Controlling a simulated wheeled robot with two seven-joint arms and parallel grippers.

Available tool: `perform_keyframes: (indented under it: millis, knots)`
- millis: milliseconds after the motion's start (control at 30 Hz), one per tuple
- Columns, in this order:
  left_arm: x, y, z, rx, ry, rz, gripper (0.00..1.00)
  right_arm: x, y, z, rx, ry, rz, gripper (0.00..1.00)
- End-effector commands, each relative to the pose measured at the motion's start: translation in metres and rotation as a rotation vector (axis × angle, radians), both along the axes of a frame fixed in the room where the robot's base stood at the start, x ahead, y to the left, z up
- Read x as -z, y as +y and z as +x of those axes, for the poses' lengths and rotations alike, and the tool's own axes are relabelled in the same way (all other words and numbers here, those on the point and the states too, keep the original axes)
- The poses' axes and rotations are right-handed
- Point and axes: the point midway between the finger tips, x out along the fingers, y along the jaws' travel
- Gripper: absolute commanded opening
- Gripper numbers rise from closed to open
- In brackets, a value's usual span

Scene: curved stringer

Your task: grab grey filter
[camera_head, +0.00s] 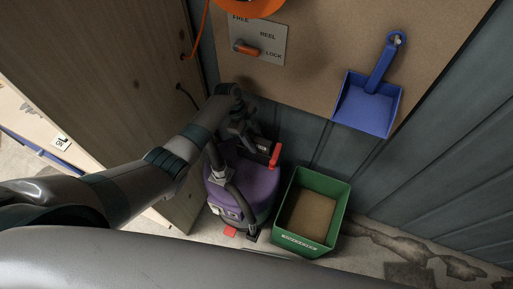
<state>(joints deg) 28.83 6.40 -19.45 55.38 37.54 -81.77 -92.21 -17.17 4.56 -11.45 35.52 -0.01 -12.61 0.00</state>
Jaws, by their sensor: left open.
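I cannot make out a grey filter for certain. A purple vacuum cleaner (259,185) with a dark hose (239,197) stands on the floor at the middle, below the wall board. A dark part with a red handle (274,156) shows at its top right. My left arm comes in from the left and bends down at the wrist. My left gripper (247,141) is open, over or beside the top of the vacuum cleaner; I cannot tell whether it touches it. The arm and gripper hide part of the vacuum's top. My right gripper is not in view.
A green bin (336,203) with a brown bottom stands right of the vacuum. A blue dustpan (366,108) hangs on the board above. A lever plate (270,50) and an orange reel (247,6) are at the top. A wooden panel (110,70) stands left.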

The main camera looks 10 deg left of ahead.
Motion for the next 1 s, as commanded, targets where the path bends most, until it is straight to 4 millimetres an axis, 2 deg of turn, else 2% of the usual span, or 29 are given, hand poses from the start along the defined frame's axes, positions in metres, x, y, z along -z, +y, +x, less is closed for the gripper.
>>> perform_keyframes:
  millis: [300, 333, 500, 1000]
  knots:
    - [0.0004, 0.0, 0.0001, 0.0, 0.0, 0.0, 0.44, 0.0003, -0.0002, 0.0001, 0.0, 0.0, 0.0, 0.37]
    - [0.0004, 0.0, 0.0001, 0.0, 0.0, 0.0, 0.41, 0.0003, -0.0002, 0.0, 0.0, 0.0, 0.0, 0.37]
    - [0.0004, 0.0001, 0.0, 0.0, 0.0, 0.0, 0.01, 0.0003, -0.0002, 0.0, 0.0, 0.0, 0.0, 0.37]
    - [-0.0053, -0.0004, 0.0001, 0.0, -0.001, -0.001, 0.0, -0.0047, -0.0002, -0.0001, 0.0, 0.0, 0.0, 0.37]
